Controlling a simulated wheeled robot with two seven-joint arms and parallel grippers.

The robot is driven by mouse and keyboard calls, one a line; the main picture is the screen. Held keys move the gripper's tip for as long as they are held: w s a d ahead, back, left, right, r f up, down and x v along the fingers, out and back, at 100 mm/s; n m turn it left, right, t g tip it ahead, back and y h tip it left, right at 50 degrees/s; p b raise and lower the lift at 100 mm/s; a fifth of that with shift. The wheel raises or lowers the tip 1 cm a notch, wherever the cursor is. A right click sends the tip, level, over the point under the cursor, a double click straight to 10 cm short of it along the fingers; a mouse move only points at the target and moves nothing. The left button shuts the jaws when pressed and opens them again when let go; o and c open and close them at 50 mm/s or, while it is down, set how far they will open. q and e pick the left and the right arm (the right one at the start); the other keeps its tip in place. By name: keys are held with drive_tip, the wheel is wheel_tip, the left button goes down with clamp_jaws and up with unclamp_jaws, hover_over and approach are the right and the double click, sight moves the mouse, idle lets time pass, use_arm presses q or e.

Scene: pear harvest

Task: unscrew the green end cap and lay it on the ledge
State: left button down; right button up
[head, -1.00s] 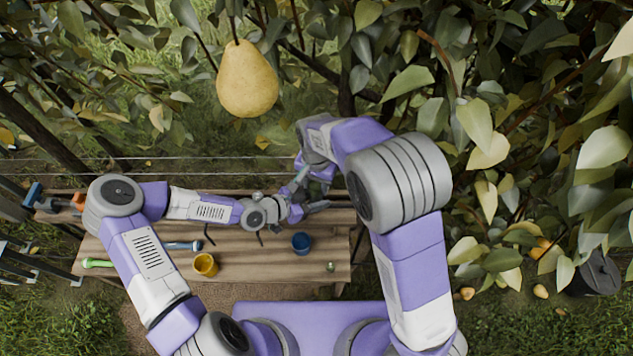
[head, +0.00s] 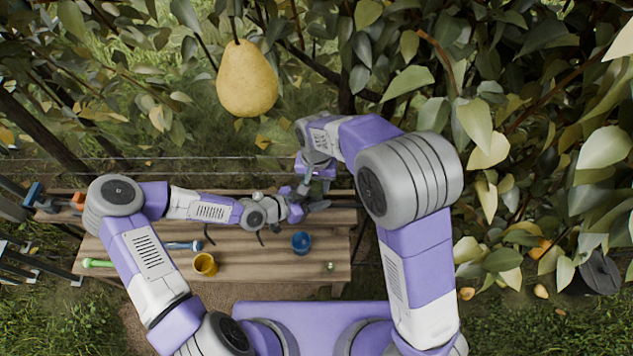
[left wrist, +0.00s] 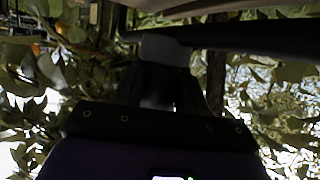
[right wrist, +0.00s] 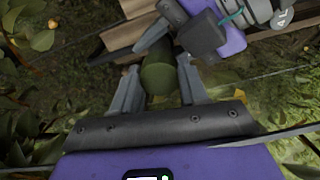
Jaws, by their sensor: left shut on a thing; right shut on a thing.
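The green end cap (right wrist: 160,76) shows in the right wrist view as a dull green cylinder between the fingers of my right gripper (right wrist: 158,92), which is shut on it. In the head view my right gripper (head: 318,187) is over the back of the bench, close to my left gripper (head: 308,205). The left wrist view shows my left gripper (left wrist: 162,75) shut on a dark pipe (left wrist: 240,36), which runs off to the right. Dimness hides the exact contact there. I cannot tell whether the cap is still on the pipe.
The wooden bench (head: 270,267) is the likely ledge. It carries a blue cup (head: 302,243), a yellow cup (head: 206,265), a green-handled tool (head: 98,262) and a blue-ended tool (head: 185,245). A pear (head: 247,78) hangs above. The bench's front right is mostly clear.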

sight(316, 184)
drive_tip(key=shift+r, duration=1)
drive_tip(key=shift+r, duration=2)
use_arm(q)
drive_tip(key=c, duration=0.6)
unclamp_jaws()
drive_tip(key=shift+o, duration=0.2)
drive_tip(key=shift+a, duration=0.1)
